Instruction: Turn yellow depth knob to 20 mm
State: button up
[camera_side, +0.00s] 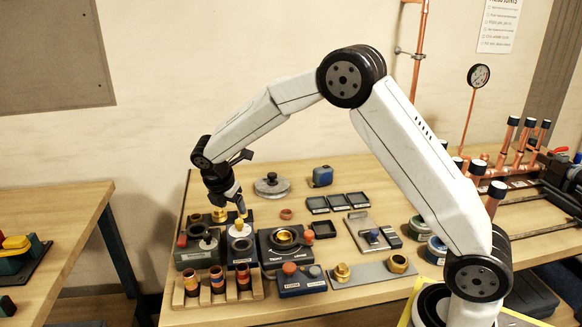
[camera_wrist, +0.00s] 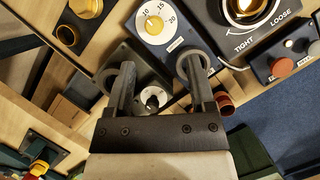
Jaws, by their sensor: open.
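The yellow depth knob (camera_wrist: 153,25) sits at the centre of a round white dial (camera_wrist: 168,40) in the wrist view. The dial shows the numbers 10, 15 and 20. I cannot tell which mark the knob points to. In the side view the dial (camera_side: 240,231) is small, just below my gripper (camera_side: 230,206). In the wrist view my gripper (camera_wrist: 160,66) is open and empty, its two ring-ended fingers spread apart. The knob lies beyond the fingertips, toward the top of the picture, and not between them.
A TIGHT/LOOSE dial unit (camera_side: 283,240) stands close to the right of the depth dial. A wooden rack (camera_side: 217,299) with several copper-coloured cups is in front. Black trays (camera_side: 337,202) and a round grey lidded piece (camera_side: 272,186) lie farther back. Bare wood shows between the items.

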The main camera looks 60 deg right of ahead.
aim_at(239, 221)
jog(key=shift+w+d+n, duration=0.1)
jog(key=shift+w+n, duration=0.35)
jog(key=shift+n, duration=0.05)
jog(key=shift+f, duration=0.15)
jog(key=shift+x, duration=3.8)
jog(key=shift+d, duration=0.1)
grip_shut()
